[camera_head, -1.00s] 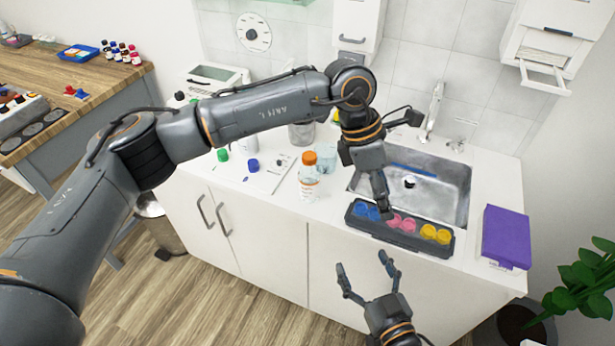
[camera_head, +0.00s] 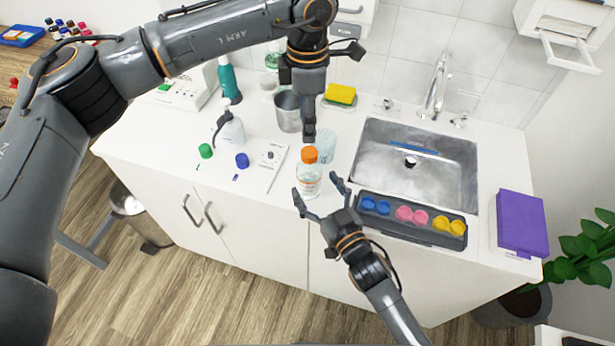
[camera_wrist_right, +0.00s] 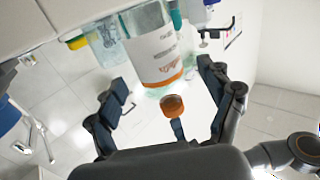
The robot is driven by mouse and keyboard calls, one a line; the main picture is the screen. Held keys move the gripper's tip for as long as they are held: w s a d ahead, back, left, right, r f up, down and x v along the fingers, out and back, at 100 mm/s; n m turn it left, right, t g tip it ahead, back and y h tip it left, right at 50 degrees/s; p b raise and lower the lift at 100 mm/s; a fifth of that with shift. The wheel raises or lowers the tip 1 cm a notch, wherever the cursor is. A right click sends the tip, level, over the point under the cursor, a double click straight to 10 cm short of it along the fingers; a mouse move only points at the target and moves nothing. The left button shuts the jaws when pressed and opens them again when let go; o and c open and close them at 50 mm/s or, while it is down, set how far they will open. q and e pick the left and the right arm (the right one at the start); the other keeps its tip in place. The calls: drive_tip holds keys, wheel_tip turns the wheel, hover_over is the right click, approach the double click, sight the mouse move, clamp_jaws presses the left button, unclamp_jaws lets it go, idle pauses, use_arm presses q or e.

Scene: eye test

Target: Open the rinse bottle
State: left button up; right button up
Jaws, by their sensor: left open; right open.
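The rinse bottle (camera_head: 309,183) is clear with a white label and an orange cap (camera_head: 310,155). It stands upright on the white counter, left of the sink. The cap is on; whether it is loose I cannot tell. My left gripper (camera_head: 309,136) is open and points down just above the cap, its fingers overlapping in this view. My right gripper (camera_head: 317,188) is open, low in front of the bottle, a finger toward each side. In the right wrist view the bottle (camera_wrist_right: 152,48) and its cap (camera_wrist_right: 173,106) show ahead, between the spread fingers. Contact is not clear.
A glass (camera_head: 325,146) and a metal cup (camera_head: 288,112) stand close behind the bottle. A dark tray (camera_head: 385,229) of coloured cups lies right of my right gripper, before the sink (camera_head: 440,165). A pump bottle (camera_head: 229,132) and a white card (camera_head: 262,178) are at left.

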sight(315, 184)
drive_tip(key=x, duration=0.3)
drive_tip(key=shift+w+r, duration=0.15)
drive_tip(key=shift+w, duration=0.15)
drive_tip(key=shift+w+a, duration=0.15)
drive_tip(key=shift+w, duration=0.15)
drive_tip(key=shift+s, duration=0.1)
clamp_jaws()
